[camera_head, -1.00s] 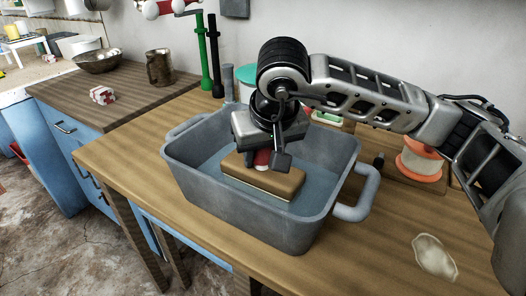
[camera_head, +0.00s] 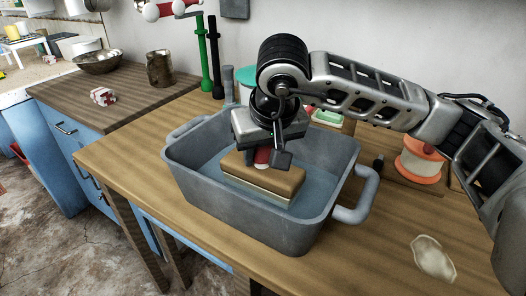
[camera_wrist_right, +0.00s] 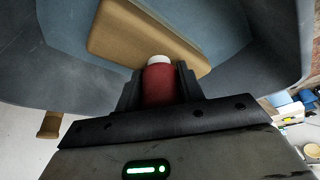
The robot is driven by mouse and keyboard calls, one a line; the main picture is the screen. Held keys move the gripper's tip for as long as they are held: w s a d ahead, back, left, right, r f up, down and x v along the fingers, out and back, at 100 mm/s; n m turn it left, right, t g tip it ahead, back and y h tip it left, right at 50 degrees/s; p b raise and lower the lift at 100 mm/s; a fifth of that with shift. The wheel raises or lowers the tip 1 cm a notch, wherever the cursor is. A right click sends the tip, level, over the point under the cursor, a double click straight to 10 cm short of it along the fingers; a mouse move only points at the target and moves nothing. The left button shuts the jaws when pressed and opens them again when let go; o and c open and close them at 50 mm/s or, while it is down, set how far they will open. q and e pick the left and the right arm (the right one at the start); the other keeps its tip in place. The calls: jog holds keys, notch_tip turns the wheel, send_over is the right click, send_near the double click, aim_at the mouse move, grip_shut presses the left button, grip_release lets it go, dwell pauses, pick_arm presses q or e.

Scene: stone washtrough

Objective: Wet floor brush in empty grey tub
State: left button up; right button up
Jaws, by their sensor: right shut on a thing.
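The grey tub (camera_head: 275,228) stands on the wooden counter, with a handle at each end. A flat bluish surface shows inside it; I cannot tell whether this is water or its floor. The floor brush, a tan block (camera_head: 285,182) with a pale layer beneath, is inside the tub, roughly level. It also shows in the right wrist view (camera_wrist_right: 130,35). My right gripper (camera_head: 263,158) is above the block, shut on the brush's red, white-tipped grip (camera_wrist_right: 158,82). The brush's underside is hidden. My left gripper is not in view.
Green and black upright rods (camera_head: 208,60) stand behind the tub. An orange-and-white spool (camera_head: 420,162) and a pale flat piece (camera_head: 433,258) lie to the right. A mug (camera_head: 159,68) and bowl (camera_head: 98,62) stand at the back left. The counter's front left is clear.

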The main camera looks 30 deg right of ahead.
notch_tip(320, 180, up, 2)
jog(key=shift+r+p, duration=0.2)
jog(key=shift+p, duration=0.3)
notch_tip(320, 180, up, 4)
jog(key=p, duration=0.2)
jog(key=shift+r+p, duration=0.1)
jog(key=shift+p, duration=0.25)
jog(key=shift+r+p, duration=0.5)
jog(key=shift+r, duration=0.35)
notch_tip(320, 180, up, 4)
jog(key=p, duration=0.2)
jog(key=shift+p, duration=0.3)
jog(key=shift+r, duration=0.35)
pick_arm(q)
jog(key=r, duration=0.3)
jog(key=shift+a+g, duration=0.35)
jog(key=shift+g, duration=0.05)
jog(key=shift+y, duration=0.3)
